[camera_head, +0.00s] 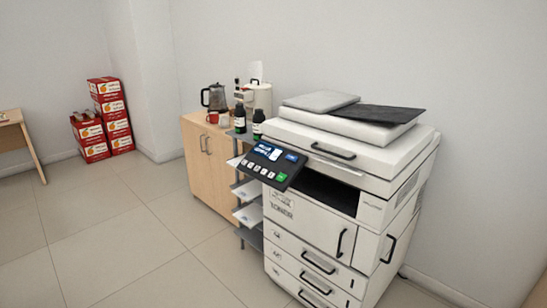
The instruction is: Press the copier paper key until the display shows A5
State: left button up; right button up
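A white copier (325,205) stands right of the middle, against the wall. Its dark control panel (266,166) juts out at the front left of its top. The panel carries a small lit display (267,153), a row of pale keys (257,168) and a green key (281,177). The text on the display and the key labels are too small to read, so I cannot tell the paper size shown. Neither of my grippers shows in this view.
A wooden cabinet (207,165) with a kettle (215,97) and a red mug (212,117) stands left of the copier. Paper trays (248,214) stick out between them. Red boxes (110,115) are stacked in the far corner. The tiled floor (130,240) in front is clear.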

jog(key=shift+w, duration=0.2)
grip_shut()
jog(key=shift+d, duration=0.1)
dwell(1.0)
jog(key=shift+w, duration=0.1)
